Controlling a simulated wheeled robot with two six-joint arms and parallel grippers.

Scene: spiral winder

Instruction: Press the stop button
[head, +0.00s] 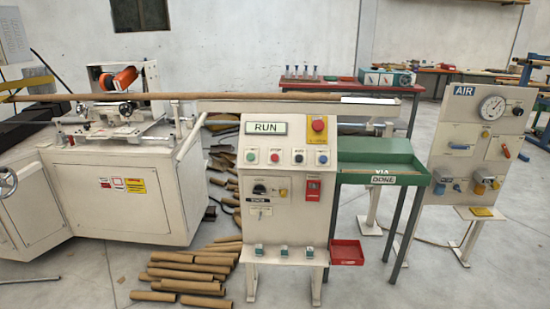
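The control panel (257,181) stands upright in the middle of the head view, with a RUN display (266,128) at its upper left. Below the display is a row of several small round buttons, one of them red (275,157). A large red mushroom button (318,124) sits on a yellow plate at the panel's upper right. The small button labels are too small to read, so I cannot tell which is marked stop. Nothing covers the buttons. Neither of my grippers is in view.
A winder machine (120,195) with a long brown tube (205,97) stands at left. Cardboard tubes (185,285) litter the floor left of the panel. A green DONE table (375,165) and an AIR panel (472,150) stand at right. A red tray (346,252) sits low beside the panel.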

